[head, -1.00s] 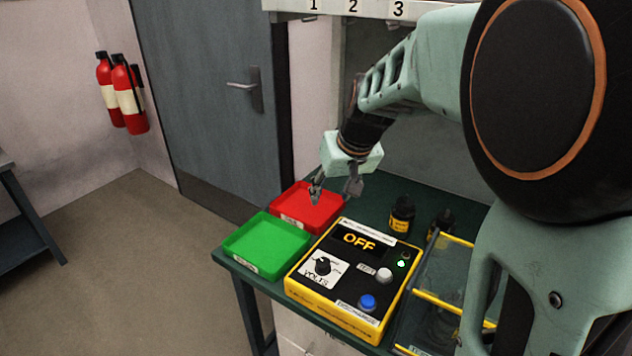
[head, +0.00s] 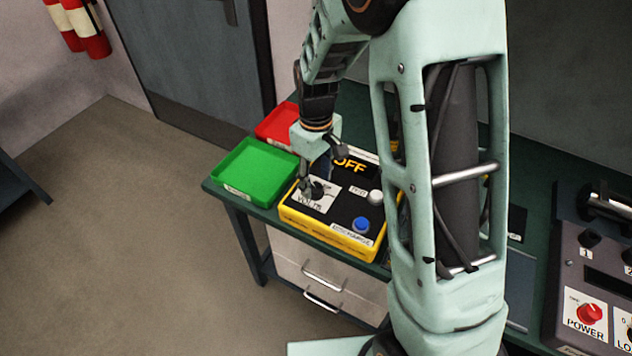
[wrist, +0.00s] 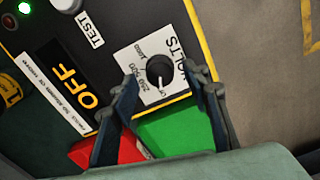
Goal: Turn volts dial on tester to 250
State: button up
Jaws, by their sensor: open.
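The yellow-edged black tester (head: 345,200) stands on the green table, its display (head: 350,167) reading OFF. Its black volts dial (head: 317,190) sits on a white label marked VOLTS. In the wrist view the dial (wrist: 160,71) lies ahead of and between the two fingers, with small numbers around it, including 250 and 500, and the label's OFF mark near its lower side. My gripper (wrist: 168,105) is open and empty. In the head view my gripper (head: 322,168) hangs just above the dial. I cannot tell whether a finger touches it.
A green tray (head: 255,172) and a red tray (head: 277,123) stand left of the tester. The tester also has a blue button (head: 361,225) and a white TEST button (head: 375,197). A grey panel with a red POWER knob (head: 589,313) stands at right.

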jog(key=shift+f, duration=0.9)
jog(key=shift+c, duration=0.2)
jog(key=c, duration=1.1)
jog(key=m+b, duration=0.1)
jog(key=m, duration=0.7)
jog(key=shift+m, duration=0.3)
